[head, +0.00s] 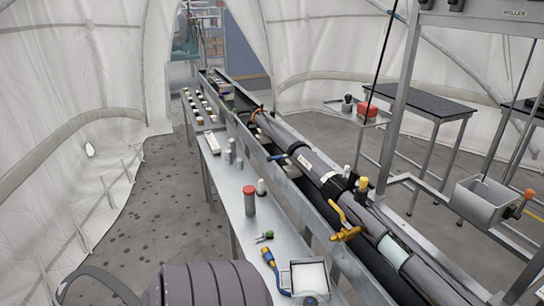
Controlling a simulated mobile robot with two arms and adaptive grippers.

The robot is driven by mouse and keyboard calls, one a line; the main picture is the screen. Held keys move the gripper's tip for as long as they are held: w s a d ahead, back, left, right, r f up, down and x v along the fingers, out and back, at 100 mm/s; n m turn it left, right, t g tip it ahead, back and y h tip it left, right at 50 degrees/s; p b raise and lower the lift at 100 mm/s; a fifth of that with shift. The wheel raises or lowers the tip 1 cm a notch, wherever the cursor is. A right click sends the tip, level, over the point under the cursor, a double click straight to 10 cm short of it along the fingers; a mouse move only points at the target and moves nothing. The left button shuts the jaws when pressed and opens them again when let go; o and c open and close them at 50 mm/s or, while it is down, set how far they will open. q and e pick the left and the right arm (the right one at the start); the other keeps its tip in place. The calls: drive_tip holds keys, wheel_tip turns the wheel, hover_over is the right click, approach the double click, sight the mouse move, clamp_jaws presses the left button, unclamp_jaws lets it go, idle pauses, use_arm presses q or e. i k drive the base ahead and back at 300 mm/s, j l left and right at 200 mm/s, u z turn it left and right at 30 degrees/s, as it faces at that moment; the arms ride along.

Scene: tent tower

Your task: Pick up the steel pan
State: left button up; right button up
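A small square steel pan (325,296) sits at the near end of the narrow metal bench, low in the middle of the head view. It has a raised rim and a pale inside. A blue tool with a yellow-brown end (269,259) lies close to its left side. Neither of my grippers is in view, so nothing shows at the pan. A larger grey metal bin (484,203) hangs on the frame at the right.
Open floor (170,220) lies left.

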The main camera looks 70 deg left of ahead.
sight(309, 278)
drive_tip(key=u, duration=1.85)
